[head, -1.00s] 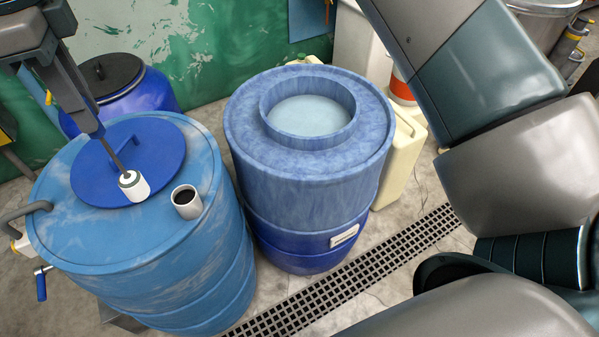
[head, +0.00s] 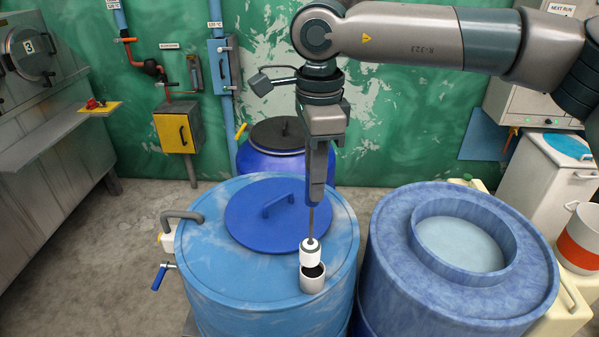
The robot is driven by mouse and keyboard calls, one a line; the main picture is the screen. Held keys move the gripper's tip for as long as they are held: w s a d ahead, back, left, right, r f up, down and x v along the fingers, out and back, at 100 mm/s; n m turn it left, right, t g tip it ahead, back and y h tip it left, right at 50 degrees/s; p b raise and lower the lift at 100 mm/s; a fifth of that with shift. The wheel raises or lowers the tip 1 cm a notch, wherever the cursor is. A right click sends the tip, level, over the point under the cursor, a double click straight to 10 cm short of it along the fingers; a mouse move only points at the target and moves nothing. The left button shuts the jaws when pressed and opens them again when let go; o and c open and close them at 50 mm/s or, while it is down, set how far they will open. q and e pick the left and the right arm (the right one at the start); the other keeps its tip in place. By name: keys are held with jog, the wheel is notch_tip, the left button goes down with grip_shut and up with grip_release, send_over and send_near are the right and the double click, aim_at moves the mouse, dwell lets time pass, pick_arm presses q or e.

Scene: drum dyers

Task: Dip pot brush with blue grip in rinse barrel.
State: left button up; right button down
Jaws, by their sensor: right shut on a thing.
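My right gripper (head: 320,185) comes in from the upper right and is shut on a brush that points straight down. A thin grey rod and a white, round brush head (head: 311,252) show below the fingers. My left gripper is not in view.
The cup stands on a lighter blue barrel (head: 215,275) with a dark blue handled lid (head: 262,225), a side pipe and a tap. A dark-lidded drum (head: 262,165) stands behind. A cream canister and an orange-banded bucket (head: 582,240) are at right. The floor at left is clear.

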jog(key=s+d+f+n, duration=0.2)
jog(key=d+f+n, duration=0.4)
jog(key=d, duration=0.4)
jog(key=s+d+f+n, duration=0.2)
jog(key=d+f+n, duration=0.5)
jog(key=d+n, duration=0.2)
jog(key=shift+s+d+f, duration=0.25)
jog(key=shift+s+d, duration=0.05)
jog(key=shift+d, duration=0.55)
